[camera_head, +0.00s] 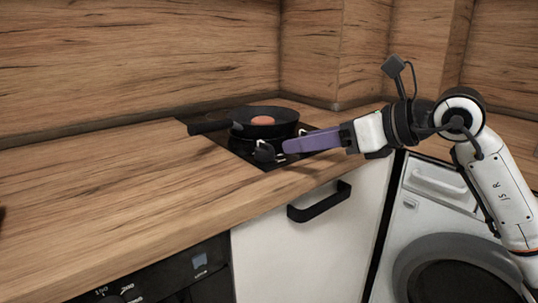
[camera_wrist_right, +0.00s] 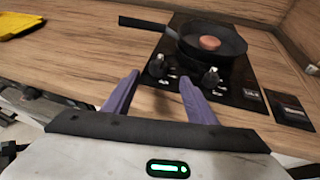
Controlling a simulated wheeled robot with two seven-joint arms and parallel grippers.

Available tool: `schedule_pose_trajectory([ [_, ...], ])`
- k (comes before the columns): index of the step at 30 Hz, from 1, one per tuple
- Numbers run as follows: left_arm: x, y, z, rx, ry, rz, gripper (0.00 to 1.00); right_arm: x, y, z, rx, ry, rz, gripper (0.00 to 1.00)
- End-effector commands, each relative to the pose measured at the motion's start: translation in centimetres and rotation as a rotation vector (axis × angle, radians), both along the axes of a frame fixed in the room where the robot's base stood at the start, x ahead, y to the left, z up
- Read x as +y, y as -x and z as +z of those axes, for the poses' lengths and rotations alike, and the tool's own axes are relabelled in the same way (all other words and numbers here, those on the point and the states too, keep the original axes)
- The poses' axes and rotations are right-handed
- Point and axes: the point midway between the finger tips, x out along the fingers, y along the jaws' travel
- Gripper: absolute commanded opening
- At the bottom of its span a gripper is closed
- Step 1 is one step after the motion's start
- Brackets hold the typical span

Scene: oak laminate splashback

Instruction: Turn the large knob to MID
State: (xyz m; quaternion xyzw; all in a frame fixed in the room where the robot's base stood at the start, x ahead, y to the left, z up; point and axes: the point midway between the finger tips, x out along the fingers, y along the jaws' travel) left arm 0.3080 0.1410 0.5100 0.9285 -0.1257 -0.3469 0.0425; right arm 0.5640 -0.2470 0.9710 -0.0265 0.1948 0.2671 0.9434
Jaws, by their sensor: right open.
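A dark hob knob (camera_head: 265,151) stands on the front part of the black hob, just left of my right gripper's tips. In the right wrist view the same knob (camera_wrist_right: 156,66) appears beyond and between the two fingertips, apart from them. A second knob (camera_wrist_right: 210,78) stands to the right of the right finger. Which knob is the large one, and their settings, I cannot read. My right gripper (camera_head: 287,146), with purple fingers, is open and empty; its fingers also show in the right wrist view (camera_wrist_right: 158,78). My left gripper is not in view.
A black pan (camera_head: 262,111) with a round orange-brown item (camera_head: 263,120) in it sits on the hob (camera_wrist_right: 187,42), its handle pointing left. A yellow object (camera_wrist_right: 18,24) lies at the wrist view's upper left. A drawer handle (camera_head: 319,204) projects below.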

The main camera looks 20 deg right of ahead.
Motion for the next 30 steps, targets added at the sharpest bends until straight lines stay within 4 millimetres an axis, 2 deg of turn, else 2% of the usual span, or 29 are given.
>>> schedule_pose_trajectory([
  [16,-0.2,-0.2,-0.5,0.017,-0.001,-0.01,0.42,4.5,-6.8,-3.4,0.004,-0.004,0.003,0.52],
  [21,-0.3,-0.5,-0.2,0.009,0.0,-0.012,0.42,5.0,-7.6,-3.7,0.002,-0.002,0.004,0.52],
  [29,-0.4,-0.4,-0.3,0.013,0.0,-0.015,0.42,5.0,-7.6,-3.8,0.002,-0.002,0.003,0.52],
  [30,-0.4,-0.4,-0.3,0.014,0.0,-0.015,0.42,5.0,-7.6,-3.8,0.002,-0.002,0.003,0.45],
])
